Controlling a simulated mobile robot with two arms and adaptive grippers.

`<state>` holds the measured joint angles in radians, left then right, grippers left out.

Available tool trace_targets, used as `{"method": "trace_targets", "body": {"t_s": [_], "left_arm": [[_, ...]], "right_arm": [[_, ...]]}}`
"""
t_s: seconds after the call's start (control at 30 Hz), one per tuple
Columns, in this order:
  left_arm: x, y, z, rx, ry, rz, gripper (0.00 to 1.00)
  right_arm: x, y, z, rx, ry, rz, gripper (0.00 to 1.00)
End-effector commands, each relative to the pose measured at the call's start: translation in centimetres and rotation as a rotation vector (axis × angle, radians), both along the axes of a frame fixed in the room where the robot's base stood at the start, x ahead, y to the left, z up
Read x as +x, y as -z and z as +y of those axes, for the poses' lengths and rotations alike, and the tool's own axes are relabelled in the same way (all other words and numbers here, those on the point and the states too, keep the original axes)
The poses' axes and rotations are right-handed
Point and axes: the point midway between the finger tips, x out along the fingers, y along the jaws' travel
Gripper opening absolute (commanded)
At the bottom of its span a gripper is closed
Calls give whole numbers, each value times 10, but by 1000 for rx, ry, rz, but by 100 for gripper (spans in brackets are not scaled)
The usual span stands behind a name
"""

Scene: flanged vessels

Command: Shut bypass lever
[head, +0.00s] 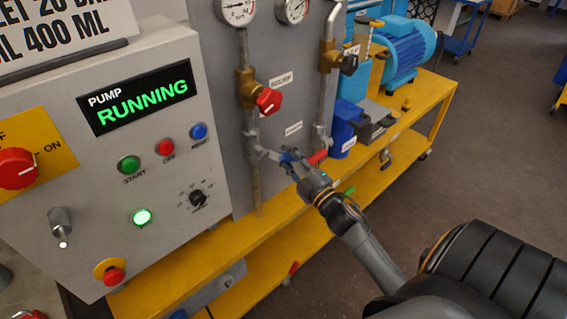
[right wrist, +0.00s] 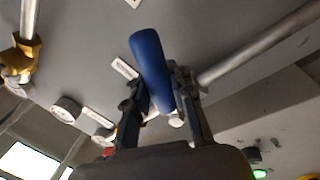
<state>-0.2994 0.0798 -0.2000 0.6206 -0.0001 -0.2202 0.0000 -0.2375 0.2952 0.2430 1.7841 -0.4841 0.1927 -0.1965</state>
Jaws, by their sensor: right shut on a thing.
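A lever with a blue handle (head: 291,154) sits low on the grey panel between two vertical pipes. It fits the bypass lever, but its label is too small to read. My right gripper (head: 288,163) is shut on this handle, and the fingers cover part of it in the head view. In the right wrist view the blue handle (right wrist: 150,62) passes between the two fingers (right wrist: 162,100), with its rounded end sticking out beyond them. My left gripper is not in view.
A red lever (head: 317,157) is just right of my right gripper. A red valve knob (head: 268,101) is above it. The control box (head: 50,180) with a lit RUNNING display (head: 139,96) stands at left. A yellow bench (head: 232,243) runs below, and a blue motor (head: 407,47) is behind.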

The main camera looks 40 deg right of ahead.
Motion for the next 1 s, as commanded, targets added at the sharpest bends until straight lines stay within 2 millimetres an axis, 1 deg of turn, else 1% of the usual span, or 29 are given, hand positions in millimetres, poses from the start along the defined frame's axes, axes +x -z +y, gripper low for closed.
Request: {"method": "trace_targets", "body": {"t_s": [0.03,0.2,0.5,0.73,1.0], "left_arm": [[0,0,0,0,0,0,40],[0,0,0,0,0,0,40],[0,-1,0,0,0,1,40],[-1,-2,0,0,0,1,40],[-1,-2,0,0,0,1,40]], "right_arm": [[-1,1,-2,-52,1,5,0],[-1,-9,-7,-206,1,-6,0],[0,-25,-10,-418,-1,-24,0],[0,-31,-10,-510,-1,-31,0],[0,-34,-9,-546,-2,-35,0]]}}
